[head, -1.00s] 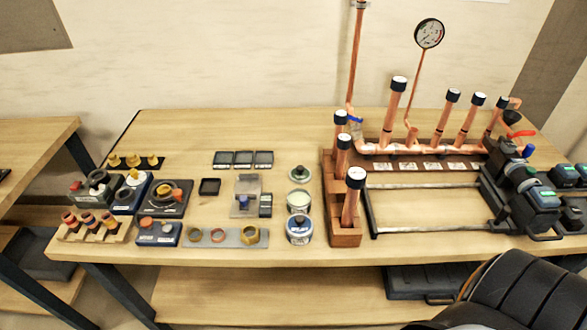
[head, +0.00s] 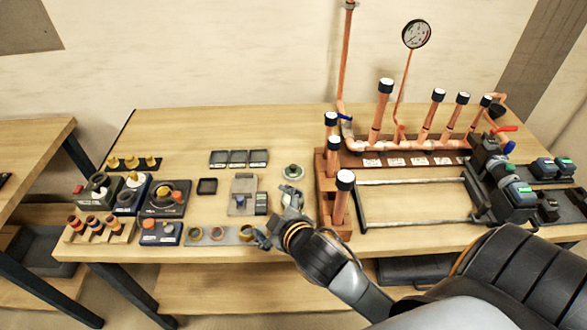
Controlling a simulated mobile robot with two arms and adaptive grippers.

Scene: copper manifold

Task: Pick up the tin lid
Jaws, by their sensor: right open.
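A small round lid with a dark green knob (head: 293,172), which looks like the tin lid, lies on the wooden table (head: 290,125) behind my right gripper. My right gripper (head: 272,222) is open over the table's front part, nearer the front edge than the lid and apart from it. I see nothing held in its fingers. The gripper and wrist mostly hide the two round tins in front of the lid. My left gripper is not in view.
A wooden rack with copper pipes (head: 341,205) stands close right of the lid. A grey scale-like device (head: 243,193) and a plate of brass rings (head: 205,236) are to the left. The table behind the lid is clear.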

